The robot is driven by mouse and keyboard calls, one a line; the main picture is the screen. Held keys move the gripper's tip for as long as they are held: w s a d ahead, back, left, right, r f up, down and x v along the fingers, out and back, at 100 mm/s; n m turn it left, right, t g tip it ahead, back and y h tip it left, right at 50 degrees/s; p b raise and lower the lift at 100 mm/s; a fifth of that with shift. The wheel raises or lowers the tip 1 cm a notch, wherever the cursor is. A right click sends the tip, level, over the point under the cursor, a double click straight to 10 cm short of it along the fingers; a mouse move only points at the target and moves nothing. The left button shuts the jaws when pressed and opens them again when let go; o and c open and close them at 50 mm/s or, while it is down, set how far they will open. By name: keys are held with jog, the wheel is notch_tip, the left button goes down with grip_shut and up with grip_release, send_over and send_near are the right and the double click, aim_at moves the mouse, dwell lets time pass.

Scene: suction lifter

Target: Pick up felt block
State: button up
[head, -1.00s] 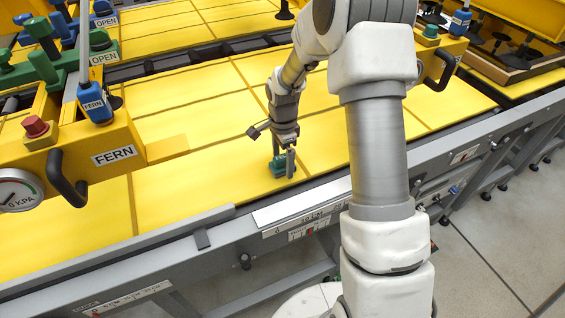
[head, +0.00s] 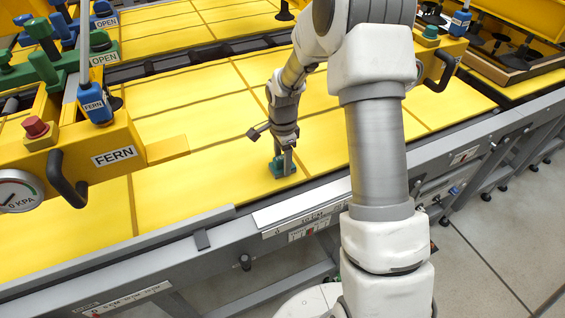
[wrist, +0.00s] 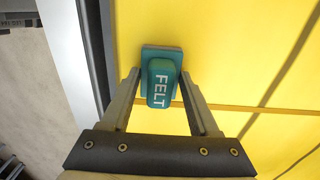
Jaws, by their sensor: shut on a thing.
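The felt block (head: 278,168) is teal, with a raised upper part on a wider base. It stands on the yellow panel surface (head: 190,200) near the front edge. In the wrist view the block (wrist: 161,60) shows white FELT lettering on its raised part. My gripper (head: 284,160) points down at the block. In the wrist view its two fingers (wrist: 162,88) stand on either side of the raised part, and the gripper is shut on the block. The fingers hide part of the block in the head view. I cannot tell any gap between the block and the surface.
A yellow lifter body marked FERN (head: 100,145), with a red button (head: 35,127), a gauge (head: 18,190) and a black handle (head: 68,180), stands at left. A grey rail (head: 215,240) runs along the front edge. The yellow surface around the block is clear.

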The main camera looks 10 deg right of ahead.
aim_at(282, 157)
jog(key=shift+r, duration=0.1)
notch_tip(282, 157, up, 4)
jog(key=shift+b, duration=0.35)
jog(key=d+r, duration=0.3)
jog(key=d, duration=0.2)
jog(key=w+d+r+b, duration=0.1)
jog(key=d+r, duration=0.2)
jog(key=d, duration=0.3)
jog(key=shift+w+d+r, duration=0.25)
jog(key=shift+d+r, duration=0.05)
jog(key=shift+r, duration=0.1)
